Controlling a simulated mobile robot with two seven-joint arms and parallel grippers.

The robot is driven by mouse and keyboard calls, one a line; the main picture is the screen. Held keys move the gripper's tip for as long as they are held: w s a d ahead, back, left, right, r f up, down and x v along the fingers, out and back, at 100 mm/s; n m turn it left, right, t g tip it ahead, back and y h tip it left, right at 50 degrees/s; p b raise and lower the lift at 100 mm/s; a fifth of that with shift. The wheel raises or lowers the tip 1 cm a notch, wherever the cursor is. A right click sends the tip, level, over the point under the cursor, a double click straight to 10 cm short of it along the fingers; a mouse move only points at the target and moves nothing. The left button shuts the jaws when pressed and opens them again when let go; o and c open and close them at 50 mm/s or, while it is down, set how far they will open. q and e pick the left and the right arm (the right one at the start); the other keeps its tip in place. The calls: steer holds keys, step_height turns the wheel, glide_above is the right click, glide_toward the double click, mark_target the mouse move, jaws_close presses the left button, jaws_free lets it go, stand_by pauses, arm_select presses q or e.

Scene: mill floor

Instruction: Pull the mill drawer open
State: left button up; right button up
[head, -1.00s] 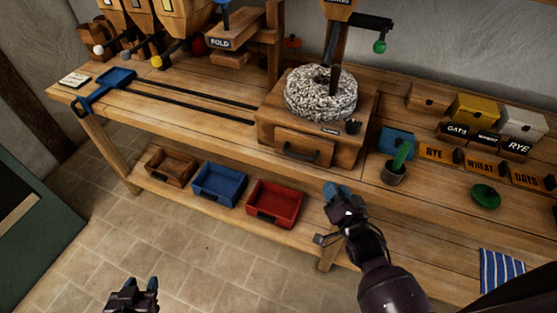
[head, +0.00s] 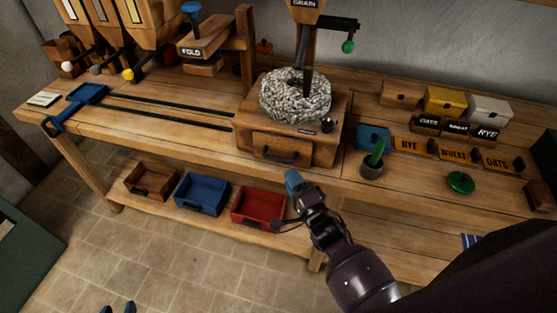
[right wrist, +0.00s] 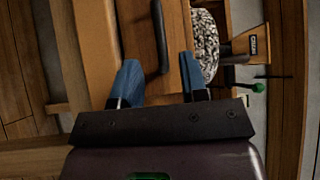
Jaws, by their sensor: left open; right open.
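The mill (head: 328,138) is a wooden box with a round speckled stone (head: 295,95) on top, standing on the bench. Its drawer (head: 262,143) looks closed, flush with the box front, and has a dark bar handle (head: 280,157). My right gripper (head: 292,180) is open and empty, just in front of and below the drawer in the head view. In the right wrist view its two blue fingers (right wrist: 161,78) are spread, with the drawer handle (right wrist: 159,38) ahead between them, apart from both fingertips. My left gripper (head: 118,307) is open at the bottom edge, mostly cut off.
Below the bench, a shelf holds a wooden bin (head: 150,181), a blue bin (head: 202,194) and a red bin (head: 258,207). A blue-handled slide (head: 87,95) lies left.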

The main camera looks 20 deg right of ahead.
mark_target(279, 160)
steer(key=x, duration=0.7)
steer(key=shift+w, duration=0.25)
steer(key=shift+c, duration=0.3)
jaws_close()
